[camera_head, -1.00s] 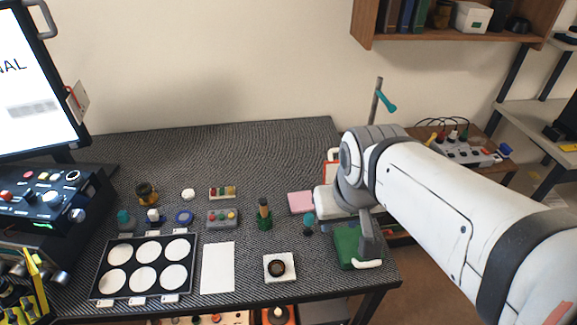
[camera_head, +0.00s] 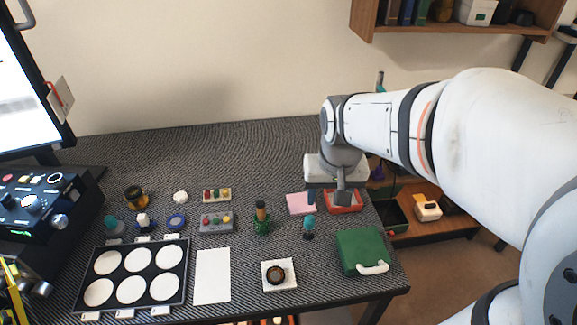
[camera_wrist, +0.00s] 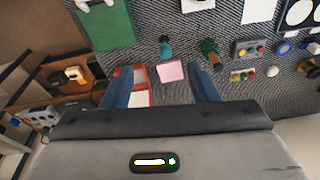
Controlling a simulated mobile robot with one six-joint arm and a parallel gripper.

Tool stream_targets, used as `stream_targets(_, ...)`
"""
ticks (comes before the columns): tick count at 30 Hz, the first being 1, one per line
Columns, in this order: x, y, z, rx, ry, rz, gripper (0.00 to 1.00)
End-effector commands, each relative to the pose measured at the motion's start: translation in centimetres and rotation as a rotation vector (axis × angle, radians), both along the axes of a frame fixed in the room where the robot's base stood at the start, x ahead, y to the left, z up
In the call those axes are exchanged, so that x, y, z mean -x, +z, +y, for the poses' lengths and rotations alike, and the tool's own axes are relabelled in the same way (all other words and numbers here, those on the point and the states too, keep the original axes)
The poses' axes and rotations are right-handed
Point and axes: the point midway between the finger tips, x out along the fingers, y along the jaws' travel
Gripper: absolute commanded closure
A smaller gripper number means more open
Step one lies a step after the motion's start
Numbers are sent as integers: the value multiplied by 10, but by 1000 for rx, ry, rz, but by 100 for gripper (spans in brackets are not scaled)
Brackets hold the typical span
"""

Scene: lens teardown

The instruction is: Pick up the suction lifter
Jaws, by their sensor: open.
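A small upright tool with a teal top and a dark base, which looks like the suction lifter (camera_head: 308,228), stands on the dark mat right of centre. In the wrist view the lifter (camera_wrist: 166,48) is ahead of the fingers, beyond a pink pad. My gripper (camera_head: 326,198) is over the right part of the table, behind the lifter and apart from it. In the wrist view my gripper (camera_wrist: 160,72) has its two blue fingers spread wide with nothing held between them.
The pink pad (camera_head: 300,204) and a red-edged tray (camera_head: 345,203) lie near my gripper. A green case (camera_head: 358,252) stands front right. A green bottle-like holder (camera_head: 262,222) is left of the lifter; a white pad with a dark ring (camera_head: 279,287) is in front.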

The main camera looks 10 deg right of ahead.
Motion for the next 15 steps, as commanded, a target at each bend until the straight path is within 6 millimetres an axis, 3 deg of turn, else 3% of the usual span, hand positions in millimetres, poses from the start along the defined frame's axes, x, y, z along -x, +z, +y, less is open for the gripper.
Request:
stream_targets(1, -16, -27, 1, -3, -17, 25, 46)
stream_targets(9, -89, -121, 3, -16, -121, 119, 46)
stream_targets(15, -123, -177, 5, -19, -177, 166, 46)
